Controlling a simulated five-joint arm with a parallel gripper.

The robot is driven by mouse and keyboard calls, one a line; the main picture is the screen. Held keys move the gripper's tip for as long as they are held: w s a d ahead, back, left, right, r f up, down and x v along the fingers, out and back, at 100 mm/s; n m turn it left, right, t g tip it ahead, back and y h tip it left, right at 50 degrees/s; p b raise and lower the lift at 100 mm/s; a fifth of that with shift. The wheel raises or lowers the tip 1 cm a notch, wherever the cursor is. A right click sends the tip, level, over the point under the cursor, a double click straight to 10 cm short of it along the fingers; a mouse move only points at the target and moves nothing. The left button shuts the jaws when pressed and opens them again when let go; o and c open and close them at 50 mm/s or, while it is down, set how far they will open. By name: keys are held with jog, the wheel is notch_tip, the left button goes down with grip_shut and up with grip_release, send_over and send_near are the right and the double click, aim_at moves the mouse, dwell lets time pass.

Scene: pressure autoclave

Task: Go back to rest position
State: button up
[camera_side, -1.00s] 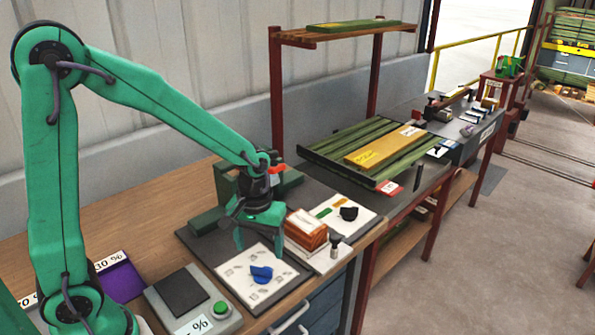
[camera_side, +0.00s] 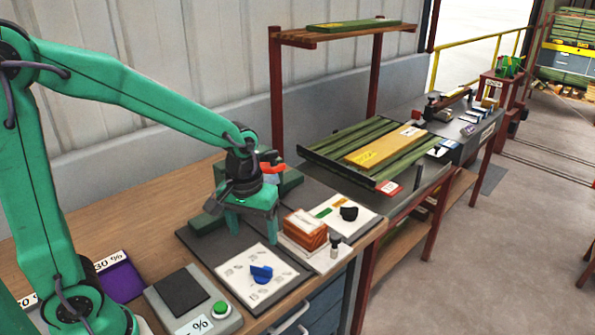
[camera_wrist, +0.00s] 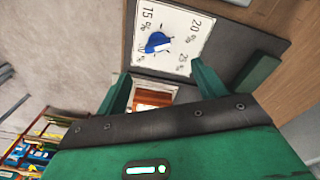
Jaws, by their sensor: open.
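My green gripper (camera_side: 252,222) hangs pointing down over the dark mat, behind the dial panel and left of the wooden block. Its fingers (camera_wrist: 160,90) are spread apart in the wrist view with nothing held between them. The white dial panel (camera_side: 240,283) carries a blue knob (camera_side: 261,274) and printed percent marks. The knob also shows in the wrist view (camera_wrist: 157,42), beyond the fingers. The gripper is apart from the knob.
An orange-brown block (camera_side: 304,230) stands close to the right of my gripper. A grey box with a green button (camera_side: 220,308) stands at the front. A shelf (camera_side: 330,36) rises behind. Bare bench (camera_side: 150,228) lies left.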

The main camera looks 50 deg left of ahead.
jog(key=s+a+r+m+t, duration=0.2)
jog(key=s+r+m+t, duration=0.3)
jog(key=s+r, duration=0.5)
jog(key=shift+s+a+r, duration=0.25)
jog(key=shift+s+r, duration=0.15)
jog(key=shift+r, duration=0.15)
